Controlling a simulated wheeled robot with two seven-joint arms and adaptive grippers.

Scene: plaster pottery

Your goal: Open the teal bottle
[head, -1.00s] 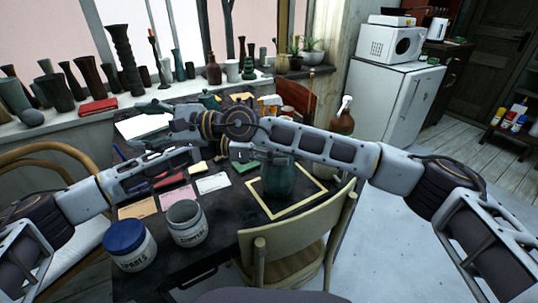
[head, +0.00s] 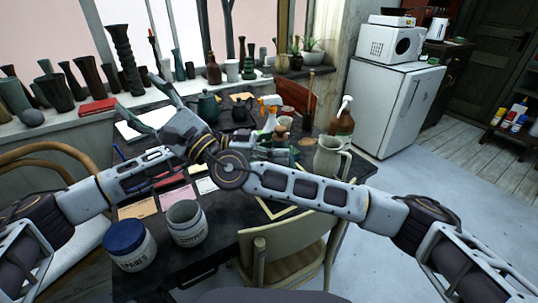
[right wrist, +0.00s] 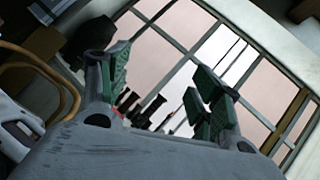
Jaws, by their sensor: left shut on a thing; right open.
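The teal bottle (head: 293,152) stands near the yellow square outline on the dark table. A brown stopper-like piece (head: 281,130) shows at its top; its lower body is hidden behind my right arm. My left gripper (head: 270,151) is at the bottle's upper part, shut on it, largely hidden by my right arm. My right gripper (head: 152,108) is open and empty, left of the bottle and above the table's back left, its fingers pointing up and left. In the right wrist view its green-padded fingers (right wrist: 160,88) are spread, with nothing between them.
A grey-white pitcher (head: 331,158) stands just right of the bottle. Spray bottles (head: 268,112) and a dark teapot (head: 208,106) stand behind. Two labelled jars (head: 129,246) are at the front left. A chair (head: 290,240) is at the front edge. Vases (head: 122,60) line the windowsill.

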